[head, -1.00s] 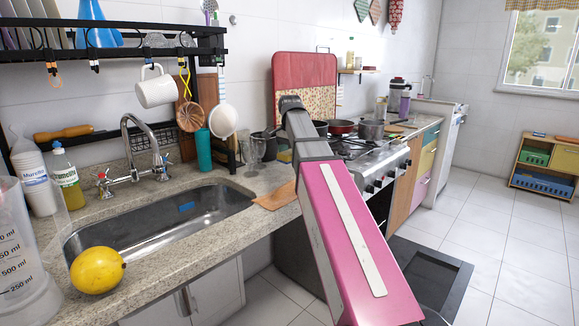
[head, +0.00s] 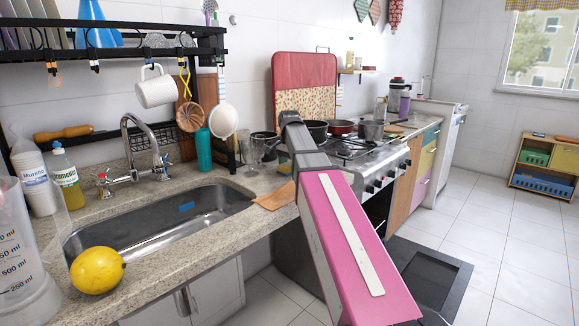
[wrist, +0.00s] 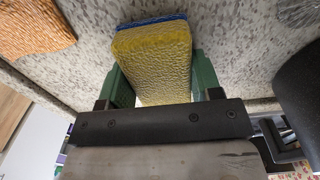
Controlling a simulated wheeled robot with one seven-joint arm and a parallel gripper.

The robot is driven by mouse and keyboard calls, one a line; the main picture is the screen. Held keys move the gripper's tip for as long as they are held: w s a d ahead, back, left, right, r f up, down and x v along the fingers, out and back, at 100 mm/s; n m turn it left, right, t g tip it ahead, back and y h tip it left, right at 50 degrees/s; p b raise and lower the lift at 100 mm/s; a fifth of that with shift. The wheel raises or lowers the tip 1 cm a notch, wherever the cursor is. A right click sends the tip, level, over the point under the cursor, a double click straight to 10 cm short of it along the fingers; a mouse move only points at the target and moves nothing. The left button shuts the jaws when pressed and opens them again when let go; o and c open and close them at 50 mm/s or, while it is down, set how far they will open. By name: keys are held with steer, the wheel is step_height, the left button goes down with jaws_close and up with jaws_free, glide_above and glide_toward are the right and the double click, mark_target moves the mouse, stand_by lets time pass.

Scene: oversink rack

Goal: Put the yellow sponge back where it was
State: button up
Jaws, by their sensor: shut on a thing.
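The yellow sponge (wrist: 153,60) has a blue layer along its far edge. In the wrist view it sits between the two green fingers of my gripper (wrist: 156,78), which is shut on it. Speckled granite countertop (wrist: 225,40) shows behind and around the sponge; I cannot tell whether the sponge touches it.
The steel sink (head: 150,232) has a small blue patch inside. A lemon (head: 97,270) sits on its front rim. A brown mat (head: 273,197) lies right of the sink, near glasses (head: 250,155). The stove (head: 350,155) holds pots. A black rack (head: 120,52) hangs above the sink.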

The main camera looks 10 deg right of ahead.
mark_target(290, 164)
steer(key=o, duration=0.8)
step_height(290, 164, up, 12)
steer(key=shift+r, duration=0.1)
stand_by(0.3)
